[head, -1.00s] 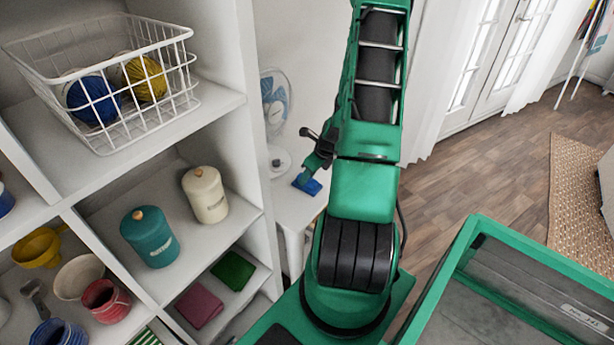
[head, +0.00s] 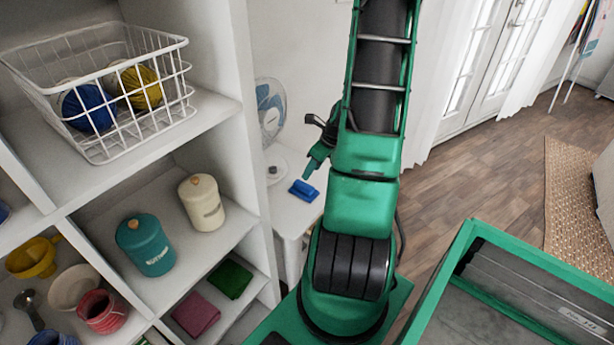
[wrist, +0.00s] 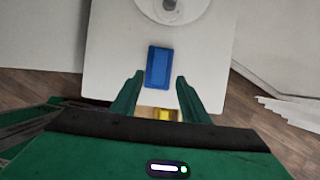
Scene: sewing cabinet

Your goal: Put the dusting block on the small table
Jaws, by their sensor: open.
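The blue dusting block (head: 304,190) lies on the small white table (head: 291,222), near the fan's base. In the wrist view the block (wrist: 159,67) lies on the bare tabletop (wrist: 112,60), just beyond my fingertips and roughly centred between them. My gripper (head: 311,170) is above the block in the head view, apart from it. In the wrist view my gripper (wrist: 158,76) has its two green fingers spread, with nothing between them. A small yellow piece (wrist: 166,114) shows between the finger bases; I cannot tell what it is.
A white fan (head: 268,105) stands at the table's back. A white shelf unit (head: 240,130) is close on the left, with a wire basket (head: 105,100), a teal canister (head: 146,245) and a cream canister (head: 202,203). Wood floor (head: 470,170) is open on the right.

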